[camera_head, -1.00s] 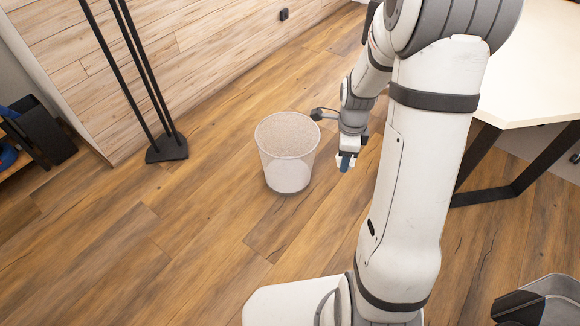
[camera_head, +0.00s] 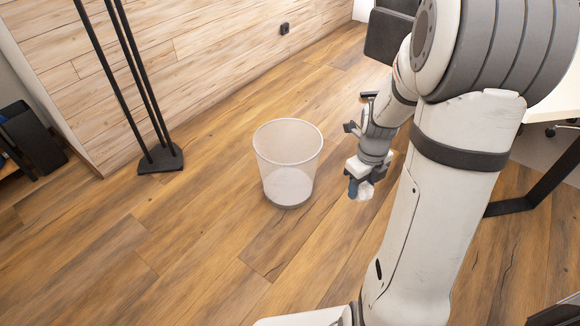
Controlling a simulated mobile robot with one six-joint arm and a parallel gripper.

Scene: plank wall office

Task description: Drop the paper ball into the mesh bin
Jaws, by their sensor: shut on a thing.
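The mesh bin (camera_head: 288,160) is a pale, see-through wire basket. It stands upright on the wood floor in the middle of the head view, and it looks empty. My gripper (camera_head: 359,188) hangs to the right of the bin, apart from its rim, with its fingers pointing down. It is shut on the paper ball (camera_head: 366,192), a small white crumpled lump that shows at the fingertips. Part of the ball is hidden by the blue-tipped finger.
A black pole stand (camera_head: 160,158) stands on the floor at the left, by the plank wall (camera_head: 215,45). A table's dark leg (camera_head: 535,190) is at the right. A dark box (camera_head: 32,138) is at the far left. The floor around the bin is clear.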

